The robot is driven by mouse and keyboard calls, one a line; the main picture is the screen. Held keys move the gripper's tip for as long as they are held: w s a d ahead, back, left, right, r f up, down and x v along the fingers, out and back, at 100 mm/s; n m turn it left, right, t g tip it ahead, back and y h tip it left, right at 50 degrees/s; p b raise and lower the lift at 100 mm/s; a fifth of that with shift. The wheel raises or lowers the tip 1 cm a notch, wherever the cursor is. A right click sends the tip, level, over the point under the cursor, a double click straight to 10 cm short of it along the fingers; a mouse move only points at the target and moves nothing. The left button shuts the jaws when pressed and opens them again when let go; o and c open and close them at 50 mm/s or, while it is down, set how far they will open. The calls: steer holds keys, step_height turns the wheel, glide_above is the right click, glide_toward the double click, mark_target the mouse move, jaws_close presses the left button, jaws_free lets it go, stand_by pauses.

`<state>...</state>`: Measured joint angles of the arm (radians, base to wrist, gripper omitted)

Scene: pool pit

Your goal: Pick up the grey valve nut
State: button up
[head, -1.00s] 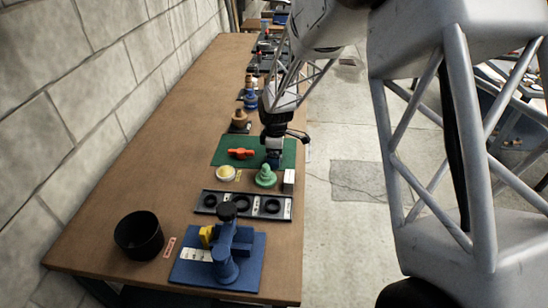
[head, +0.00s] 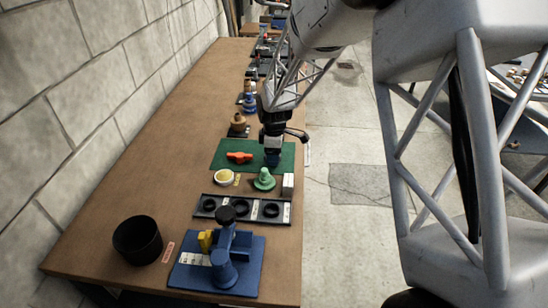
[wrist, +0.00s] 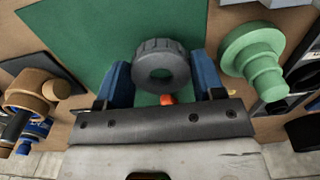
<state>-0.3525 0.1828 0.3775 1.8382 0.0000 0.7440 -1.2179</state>
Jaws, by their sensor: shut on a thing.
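The grey valve nut (wrist: 160,48) is a dark ring with a notched rim and sits between the two blue fingers of my gripper (wrist: 162,76) in the wrist view. My gripper (head: 272,160) is shut on it, over the right part of the green mat (head: 221,155) in the head view. The fingers hide the nut there, and I cannot tell whether it touches the mat.
A green stepped knob (head: 263,180) stands close in front, also in the wrist view (wrist: 262,60). A yellow-topped white dish (head: 224,177), a black tray (head: 237,211) and a blue fixture (head: 225,270) are nearer.

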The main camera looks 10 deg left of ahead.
step_height(320, 180, up, 8)
stand_by(0.5)
stand_by(0.5)
steer(key=w+r, duration=0.1)
steer(key=w, duration=0.5)
steer(key=w+a+r, duration=0.1)
steer(key=w, duration=0.5)
steer(key=w+r, duration=0.1)
steer(key=w, duration=0.5)
steer(key=shift+w+a+r, duration=0.1)
steer(key=shift+a+r, duration=0.1)
steer(key=shift+r, duration=0.2)
steer(key=shift+f, duration=0.2)
steer(key=shift+f, duration=1.6)
steer(key=shift+f, duration=2.1)
stand_by(0.5)
